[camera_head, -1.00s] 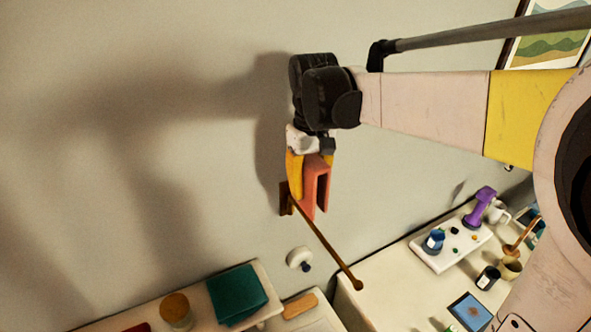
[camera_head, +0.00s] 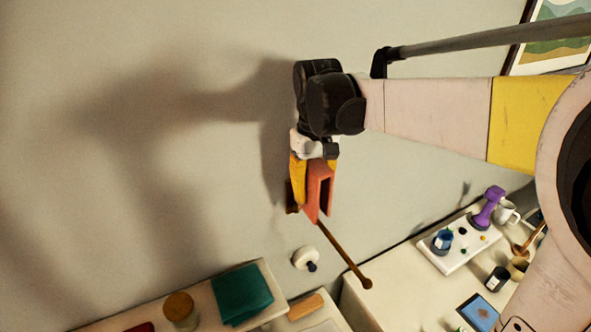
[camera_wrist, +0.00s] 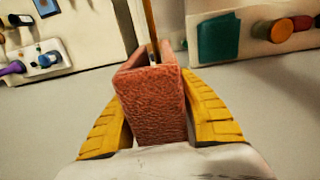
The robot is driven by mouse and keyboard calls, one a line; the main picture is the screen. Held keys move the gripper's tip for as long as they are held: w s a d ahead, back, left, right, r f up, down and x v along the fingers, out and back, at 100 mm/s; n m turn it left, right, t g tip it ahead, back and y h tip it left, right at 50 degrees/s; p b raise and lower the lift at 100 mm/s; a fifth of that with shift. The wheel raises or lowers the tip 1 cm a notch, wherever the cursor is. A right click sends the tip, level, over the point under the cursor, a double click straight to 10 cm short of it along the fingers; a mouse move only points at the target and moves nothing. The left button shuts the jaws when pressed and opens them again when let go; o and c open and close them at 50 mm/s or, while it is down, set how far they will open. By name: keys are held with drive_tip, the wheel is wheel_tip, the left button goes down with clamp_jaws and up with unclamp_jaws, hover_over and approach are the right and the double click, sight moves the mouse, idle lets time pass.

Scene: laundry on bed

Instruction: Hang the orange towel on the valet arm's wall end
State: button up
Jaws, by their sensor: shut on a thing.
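The orange towel (camera_head: 314,193) is folded into an upside-down U and hangs below my gripper (camera_head: 315,168). My gripper's yellow fingers are shut on it; the towel also fills the gap between them in the wrist view (camera_wrist: 155,105). The valet arm (camera_head: 344,256) is a thin brown rod with a knobbed free end, standing out from the wall. Its wall end and mount (camera_head: 291,196) are partly hidden behind the towel and fingers. In the wrist view the rod (camera_wrist: 151,25) runs into the towel's open fold. I cannot tell whether towel and rod touch.
Below left, a shelf holds a teal folded cloth (camera_head: 242,294) and a jar (camera_head: 180,308). A white round wall knob (camera_head: 305,258) sits under the rod. The wall at left is bare.

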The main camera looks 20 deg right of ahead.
wheel_tip(320, 180, down, 13)
drive_tip(key=b, duration=0.9)
drive_tip(key=shift+r, duration=0.15)
drive_tip(key=o, duration=1.2)
drive_tip(key=shift+c, duration=0.2)
